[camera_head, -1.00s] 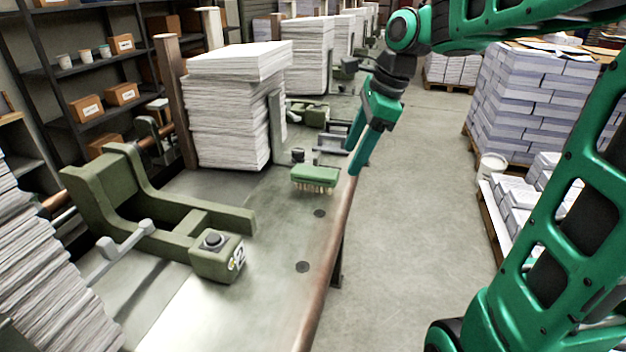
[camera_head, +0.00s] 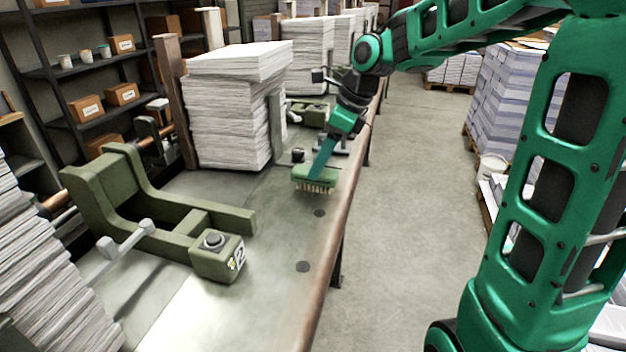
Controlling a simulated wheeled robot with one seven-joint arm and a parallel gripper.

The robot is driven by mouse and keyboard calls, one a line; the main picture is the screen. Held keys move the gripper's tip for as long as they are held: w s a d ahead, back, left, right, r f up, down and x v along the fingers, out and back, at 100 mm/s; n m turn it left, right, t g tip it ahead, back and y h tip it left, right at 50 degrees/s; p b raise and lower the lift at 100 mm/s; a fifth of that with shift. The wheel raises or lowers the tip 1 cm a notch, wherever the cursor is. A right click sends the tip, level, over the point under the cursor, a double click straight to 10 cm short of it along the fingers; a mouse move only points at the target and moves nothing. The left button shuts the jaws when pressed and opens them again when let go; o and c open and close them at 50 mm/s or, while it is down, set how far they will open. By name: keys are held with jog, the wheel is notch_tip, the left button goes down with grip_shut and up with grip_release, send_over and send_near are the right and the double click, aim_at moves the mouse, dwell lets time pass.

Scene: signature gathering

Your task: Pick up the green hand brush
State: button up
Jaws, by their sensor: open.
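The green hand brush (camera_head: 313,184) lies on the workbench near its right edge, with its pale bristles facing down and toward me. My gripper (camera_head: 318,168) reaches down from the upper right, and its green fingers are at the brush, overlapping its top in the head view. The fingers are open. One finger mostly hides the other, and I cannot tell whether they touch the brush or stand around it. The brush rests on the bench.
A tall paper stack (camera_head: 228,120) stands left of the brush. A green machine (camera_head: 170,225) with a button box (camera_head: 217,256) sits nearer on the bench (camera_head: 262,300). More stacks stand behind. The aisle floor (camera_head: 410,220) at right is clear; pallets of paper (camera_head: 498,95) stand beyond.

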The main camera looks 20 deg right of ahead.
jog(key=x, duration=0.4)
jog(key=shift+w+f, duration=0.1)
jog(key=shift+f, duration=0.1)
jog(key=shift+f, duration=0.3)
dwell(0.4)
jog(key=c, duration=1.3)
